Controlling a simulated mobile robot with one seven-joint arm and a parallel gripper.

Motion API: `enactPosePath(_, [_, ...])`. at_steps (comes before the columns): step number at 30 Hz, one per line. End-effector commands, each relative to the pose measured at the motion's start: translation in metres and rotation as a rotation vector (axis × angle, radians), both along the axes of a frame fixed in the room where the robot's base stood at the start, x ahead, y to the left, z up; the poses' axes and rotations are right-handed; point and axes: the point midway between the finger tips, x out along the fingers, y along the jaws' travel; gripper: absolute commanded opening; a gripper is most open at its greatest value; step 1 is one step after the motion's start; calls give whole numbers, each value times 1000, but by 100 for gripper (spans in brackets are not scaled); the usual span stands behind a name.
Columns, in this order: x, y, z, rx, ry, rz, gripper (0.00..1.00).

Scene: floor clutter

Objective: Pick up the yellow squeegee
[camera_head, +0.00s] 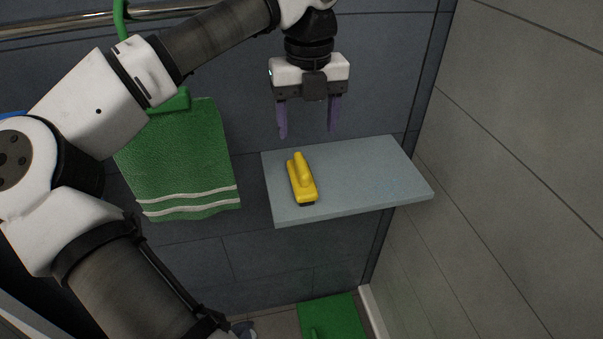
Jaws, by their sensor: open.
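The yellow squeegee (302,183) lies on a pale grey-blue shelf (365,183), near the shelf's left end. It has a raised yellow handle pointing to the back and a dark edge at its front. My gripper (308,134) points down with its two purple fingers apart and nothing between them. In the picture the fingertips are just above the squeegee's far end and do not appear to touch it. The exact height of the fingers over the shelf is hard to tell.
A green towel (185,160) with white stripes hangs left of the shelf, below a metal rail (65,24). A tiled wall (520,150) stands close on the right. A green object (335,315) lies on the floor below. The shelf's right part is clear.

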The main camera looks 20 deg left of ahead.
Motion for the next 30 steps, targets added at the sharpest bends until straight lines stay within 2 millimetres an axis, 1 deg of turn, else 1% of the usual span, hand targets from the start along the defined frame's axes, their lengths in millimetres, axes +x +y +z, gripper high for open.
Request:
enactPosePath(9, [-1, 0, -59, -2, 3, -2, 65])
enactPosePath(12, [0, 1, -72, -2, 3, -1, 65])
enactPosePath(20, [0, 4, -91, -3, 3, -1, 65])
enactPosePath(25, [2, 9, -117, -4, 3, -3, 65])
enactPosePath(27, [2, 9, -125, -3, 1, -3, 65])
enactPosePath(30, [2, 8, -132, -3, 1, -3, 65])
